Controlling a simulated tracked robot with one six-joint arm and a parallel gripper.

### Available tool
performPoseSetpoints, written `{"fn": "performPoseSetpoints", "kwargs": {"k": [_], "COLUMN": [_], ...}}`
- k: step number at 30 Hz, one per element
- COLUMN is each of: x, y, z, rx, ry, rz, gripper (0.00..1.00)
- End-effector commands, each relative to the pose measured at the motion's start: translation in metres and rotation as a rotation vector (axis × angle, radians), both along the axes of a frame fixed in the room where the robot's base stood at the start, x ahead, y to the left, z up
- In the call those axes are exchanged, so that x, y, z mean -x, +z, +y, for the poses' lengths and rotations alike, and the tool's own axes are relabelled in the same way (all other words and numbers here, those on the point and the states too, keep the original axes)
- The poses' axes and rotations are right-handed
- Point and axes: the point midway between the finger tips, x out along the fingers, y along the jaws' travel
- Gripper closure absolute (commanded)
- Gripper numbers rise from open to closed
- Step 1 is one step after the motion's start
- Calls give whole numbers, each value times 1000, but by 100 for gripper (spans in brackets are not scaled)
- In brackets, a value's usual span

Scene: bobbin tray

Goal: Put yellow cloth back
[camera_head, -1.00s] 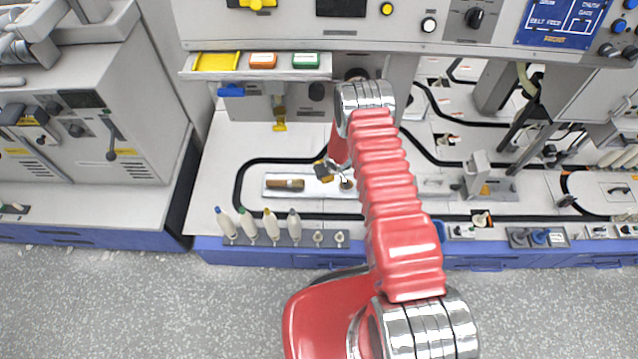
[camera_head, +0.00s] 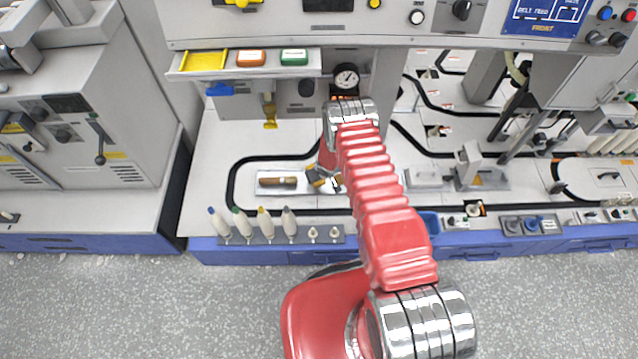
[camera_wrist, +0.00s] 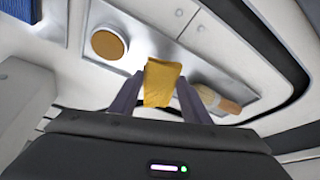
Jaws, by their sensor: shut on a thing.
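My gripper (camera_wrist: 160,98) is shut on the yellow cloth (camera_wrist: 162,84), which sticks out between its two dark fingers in the wrist view. In the head view my gripper (camera_head: 326,182) is small, over the right part of a pale metal tray (camera_head: 300,190), and part of it is hidden by my red arm. The tray also shows behind the cloth in the wrist view (camera_wrist: 150,42). I cannot tell the cloth's exact height above the tray.
Several bobbins (camera_head: 243,226) stand along the bench's front edge. A shelf (camera_head: 245,72) with yellow, orange and green items hangs above.

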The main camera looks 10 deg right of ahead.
Motion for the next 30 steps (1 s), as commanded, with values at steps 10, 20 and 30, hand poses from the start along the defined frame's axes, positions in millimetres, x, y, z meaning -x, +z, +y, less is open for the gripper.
{"fn": "performPoseSetpoints", "kwargs": {"k": [10,20,30], "x": [0,1,0], "y": [-3,-27,-45], "z": [1,1,1], "rx": [0,0,0], "ry": [1,2,2], "rz": [-1,1,-1], "gripper": [90,90,90]}}
